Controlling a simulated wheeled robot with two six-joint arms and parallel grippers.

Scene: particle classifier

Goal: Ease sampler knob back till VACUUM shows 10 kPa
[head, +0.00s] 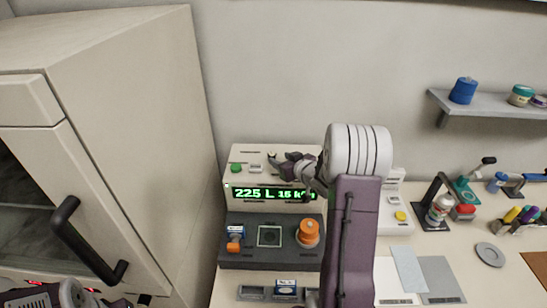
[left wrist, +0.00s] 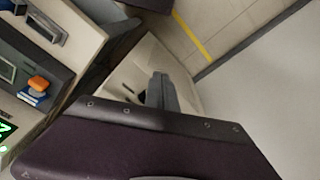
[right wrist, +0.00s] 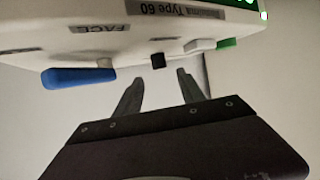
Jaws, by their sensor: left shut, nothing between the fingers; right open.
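The sampler (head: 275,165) is a cream box on a dark base, with a green display (head: 262,194) reading "225 L" and "15 k", its end covered by my right arm. In the right wrist view a small black knob (right wrist: 158,61) sticks out of the cream housing (right wrist: 150,28). I cannot tell for sure that it is the sampler knob. My right gripper (right wrist: 156,78) is open, its fingers apart on either side of the knob's line, seemingly not touching it. In the head view it is above the display (head: 285,163). My left gripper (left wrist: 160,80) is shut and empty, away from the sampler.
A blue lever (right wrist: 78,77) and a green button (right wrist: 227,42) flank the black knob. The dark base carries an orange knob (head: 307,232). A cream cabinet (head: 110,120) with a dark handle stands at left. Bottles and tools crowd the bench at right.

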